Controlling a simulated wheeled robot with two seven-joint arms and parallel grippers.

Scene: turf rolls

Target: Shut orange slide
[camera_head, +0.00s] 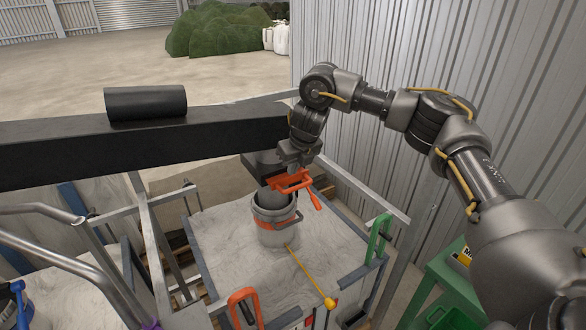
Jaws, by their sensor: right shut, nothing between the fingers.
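The orange slide (292,183) is at the dark spout above the bucket, with an orange handle sticking out toward the lower right. How far it is pushed in is hard to tell. My right gripper (291,166) is directly above the slide, pointing down, its fingers shut and empty. It is at or very close to the slide's top; contact cannot be told. The gripper hides part of the spout. My left gripper is not in view.
A grey bucket (277,232) with an orange band stands below the spout on a pale platform (225,245). A black beam (60,150) crosses at the left, carrying a black roll (146,102). Orange (243,298) and green (380,238) handles and metal rails stand around.

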